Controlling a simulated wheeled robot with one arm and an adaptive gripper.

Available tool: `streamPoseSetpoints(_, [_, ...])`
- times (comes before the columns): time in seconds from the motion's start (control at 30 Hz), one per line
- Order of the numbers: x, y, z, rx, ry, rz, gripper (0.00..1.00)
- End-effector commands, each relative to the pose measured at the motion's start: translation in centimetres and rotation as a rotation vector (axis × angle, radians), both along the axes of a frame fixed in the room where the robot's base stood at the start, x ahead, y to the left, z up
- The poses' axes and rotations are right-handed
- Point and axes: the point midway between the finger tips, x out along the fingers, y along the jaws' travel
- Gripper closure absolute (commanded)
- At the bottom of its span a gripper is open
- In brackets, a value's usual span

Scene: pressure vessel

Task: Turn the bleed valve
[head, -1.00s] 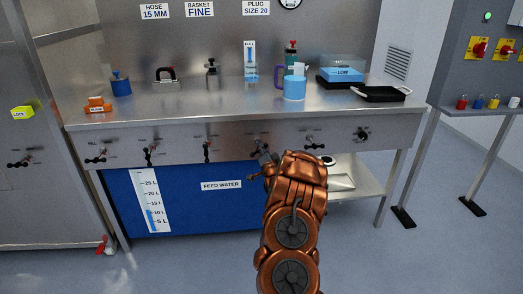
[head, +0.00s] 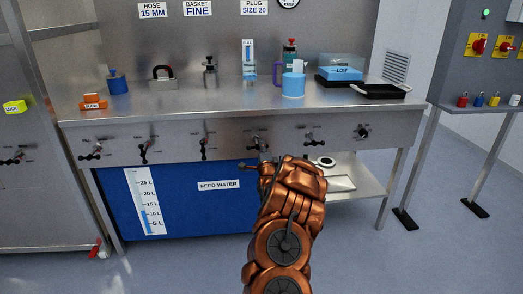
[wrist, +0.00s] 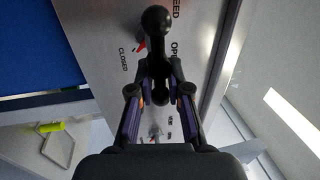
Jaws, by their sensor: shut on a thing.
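The valve handle (wrist: 157,24) in the wrist view is a black lever with a round ball knob, over a grey panel plate. The plate has the words CLOSED and OPEN and a cut-off label ending in EED. A small red mark shows beside the lever near CLOSED. My gripper (wrist: 158,92) is shut on the lever, with the knob sticking out beyond the fingertips. In the head view, my gripper (head: 264,158) is at the bench's front panel, at the valve just right of the middle. My copper-coloured arm hides part of that area, and the valve's label is unreadable there.
Several similar black valves line the bench front, one close on the left (head: 204,147) and one on the right (head: 314,141). A blue feed water tank (head: 185,210) stands under the bench. A lower shelf (head: 358,190) is to the right. Open floor lies in front.

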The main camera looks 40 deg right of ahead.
Motion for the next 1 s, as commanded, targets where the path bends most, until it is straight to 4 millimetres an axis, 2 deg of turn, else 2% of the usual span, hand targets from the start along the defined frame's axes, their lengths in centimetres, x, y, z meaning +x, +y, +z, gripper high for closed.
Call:
streamPoseSetpoints(0.03, [-0.47, -0.66, 0.32, 0.003, -0.011, -0.014, 1.0])
streamPoseSetpoints(0.43, [-0.58, -0.8, 0.33, 0.006, -0.014, -0.018, 1.0])
streamPoseSetpoints(0.47, [-0.58, -0.8, 0.33, 0.006, -0.014, -0.018, 0.81])
streamPoseSetpoints(0.67, [-0.27, -0.39, 0.2, 0.007, -0.011, -0.01, 0.61])
streamPoseSetpoints(1.0, [-0.13, -0.03, 0.04, 0.007, -0.008, -0.003, 0.61])
